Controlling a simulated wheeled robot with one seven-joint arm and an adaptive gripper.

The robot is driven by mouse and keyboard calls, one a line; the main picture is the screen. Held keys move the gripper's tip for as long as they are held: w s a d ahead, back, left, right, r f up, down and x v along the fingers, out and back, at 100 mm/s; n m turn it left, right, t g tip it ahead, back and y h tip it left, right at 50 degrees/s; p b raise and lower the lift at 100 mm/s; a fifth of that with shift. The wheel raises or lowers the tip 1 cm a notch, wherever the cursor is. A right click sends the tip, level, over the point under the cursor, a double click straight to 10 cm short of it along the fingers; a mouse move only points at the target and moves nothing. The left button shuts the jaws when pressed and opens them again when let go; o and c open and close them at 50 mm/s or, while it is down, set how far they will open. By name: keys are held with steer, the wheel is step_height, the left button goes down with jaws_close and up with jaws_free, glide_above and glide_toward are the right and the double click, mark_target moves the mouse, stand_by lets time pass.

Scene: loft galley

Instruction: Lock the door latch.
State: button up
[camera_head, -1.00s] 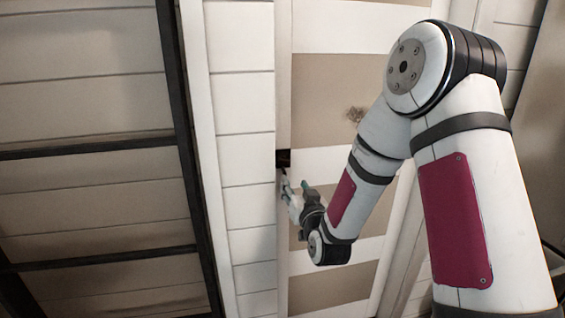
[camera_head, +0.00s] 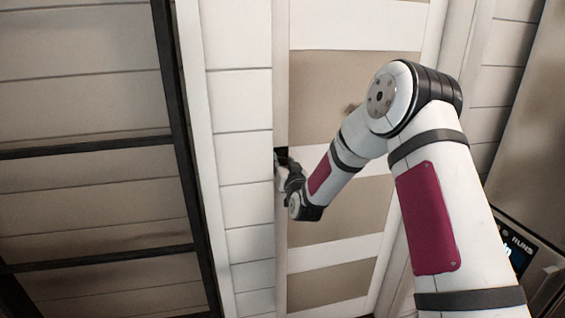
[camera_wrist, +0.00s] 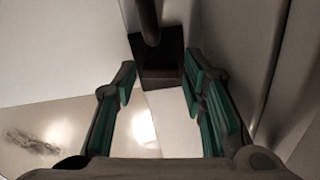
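The door (camera_head: 330,250) has beige and white bands and stands upright in the head view. The dark latch (camera_head: 281,153) is small, at the door's left edge beside the white plank wall. My gripper (camera_head: 281,170) is at the latch, just below it, and my wrist partly hides the fingers there. In the wrist view, the latch (camera_wrist: 160,60) is a dark block with a rounded bar (camera_wrist: 148,22) rising from it. My gripper (camera_wrist: 158,78) is open there, its green-padded fingers to either side of the block's lower end. I cannot tell whether they touch it.
A white plank wall (camera_head: 243,200) runs up left of the door. A dark metal frame (camera_head: 180,130) stands further left. An appliance with a lit display (camera_head: 515,250) is at the lower right. A dark smudge (camera_wrist: 32,142) marks the door's surface.

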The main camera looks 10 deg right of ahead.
steer(key=shift+w, duration=0.6)
steer(key=c, duration=0.9)
steer(key=shift+a+n+b, duration=0.1)
steer(key=shift+n+b, duration=0.3)
steer(key=shift+n, duration=0.7)
steer(key=o, duration=0.9)
steer(key=shift+s, duration=0.15)
